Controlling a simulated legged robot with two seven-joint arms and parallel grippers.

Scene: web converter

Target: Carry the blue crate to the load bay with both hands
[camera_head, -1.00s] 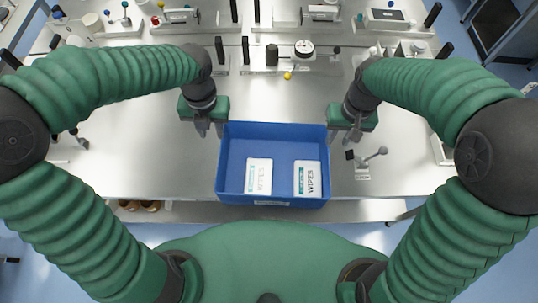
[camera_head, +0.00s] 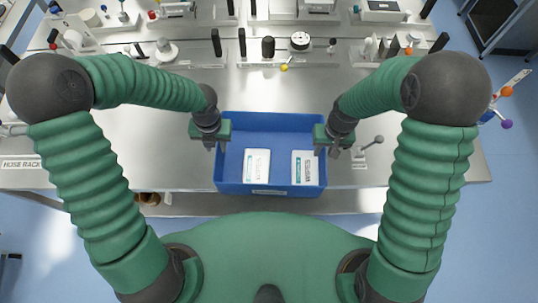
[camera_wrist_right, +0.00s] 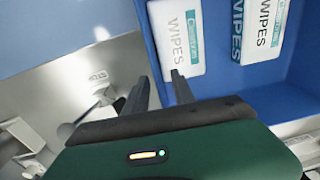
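The blue crate (camera_head: 270,189) sits at the front edge of the metal bench and holds two white wipes packs (camera_head: 257,166) (camera_head: 305,168). My left gripper (camera_head: 215,146) is at the crate's left wall, with its fingers apart on either side of the rim. My right gripper (camera_head: 327,151) is at the right wall. In the right wrist view, the fingers of my right gripper (camera_wrist_right: 161,82) are apart, one outside the crate wall (camera_wrist_right: 148,45) and one inside it. No firm grip on either wall shows.
The metal bench (camera_head: 120,150) has fixtures with black handles and coloured knobs along its back. A small lever fixture (camera_head: 372,146) stands just right of the crate. A "HOSE RACK" label (camera_head: 20,164) is at the left. Blue floor (camera_head: 470,240) is open at the right front.

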